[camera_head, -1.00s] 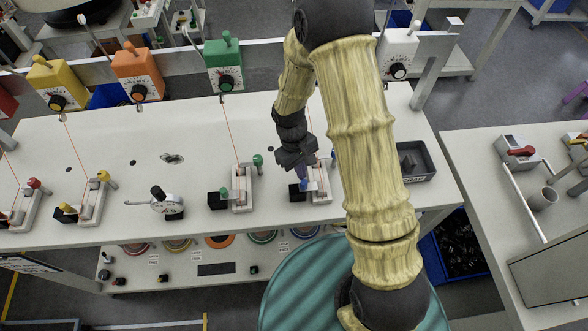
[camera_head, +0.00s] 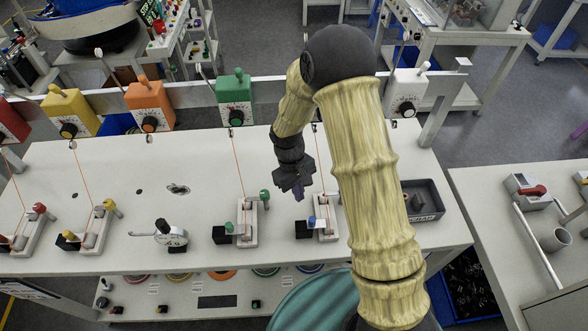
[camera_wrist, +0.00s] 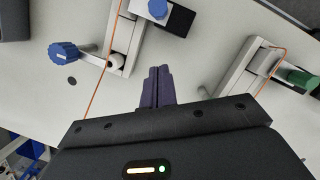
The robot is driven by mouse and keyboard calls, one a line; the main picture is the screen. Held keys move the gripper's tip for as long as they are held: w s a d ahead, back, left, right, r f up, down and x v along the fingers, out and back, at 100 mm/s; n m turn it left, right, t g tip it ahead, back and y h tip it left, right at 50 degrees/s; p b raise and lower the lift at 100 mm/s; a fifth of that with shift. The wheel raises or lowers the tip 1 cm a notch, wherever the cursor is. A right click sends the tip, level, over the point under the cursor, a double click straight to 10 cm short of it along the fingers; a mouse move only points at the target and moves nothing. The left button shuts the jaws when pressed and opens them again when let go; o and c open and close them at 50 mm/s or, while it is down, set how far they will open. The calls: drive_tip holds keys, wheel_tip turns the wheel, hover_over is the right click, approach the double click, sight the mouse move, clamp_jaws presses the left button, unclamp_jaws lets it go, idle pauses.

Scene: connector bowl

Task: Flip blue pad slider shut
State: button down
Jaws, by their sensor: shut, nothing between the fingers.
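The blue fixture (camera_head: 327,226) is a white slider base on the table with a black block (camera_head: 303,229) at its left. Its small blue pad (camera_head: 312,220) sits by the block, and it also shows at the top of the wrist view (camera_wrist: 158,9). A blue knob on a lever (camera_wrist: 63,52) stands at the fixture's other side in the wrist view; my arm hides that side in the head view. My gripper (camera_head: 298,196) is shut and empty, above and behind the fixture, apart from it. Its purple fingers (camera_wrist: 157,72) point toward bare table.
A matching green fixture (camera_head: 247,222) stands to the left; its green knob (camera_wrist: 302,79) shows in the wrist view. A thin orange cord (camera_wrist: 98,95) runs from the blue fixture. A dark tray (camera_head: 424,214) lies to the right. Bare table lies between the two fixtures.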

drive_tip(key=s+b+v, duration=0.1)
drive_tip(key=b+v, duration=0.1)
drive_tip(key=v, duration=0.6)
drive_tip(key=shift+w+r, duration=0.2)
drive_tip(key=shift+r, duration=0.1)
drive_tip(key=s+d+r+m+t, duration=0.2)
drive_tip(key=s+d+r+m, duration=0.1)
drive_tip(key=s+d, duration=0.3)
drive_tip(key=s+d+r+m+t+y, duration=0.1)
drive_tip(key=s+d+r+m+t, duration=0.1)
drive_tip(key=s+d, duration=0.4)
drive_tip(key=shift+d+r+m+t+y, duration=0.35)
drive_tip(key=shift+d+r+m, duration=0.25)
drive_tip(key=shift+m, duration=0.5)
drive_tip(key=shift+a, duration=0.1)
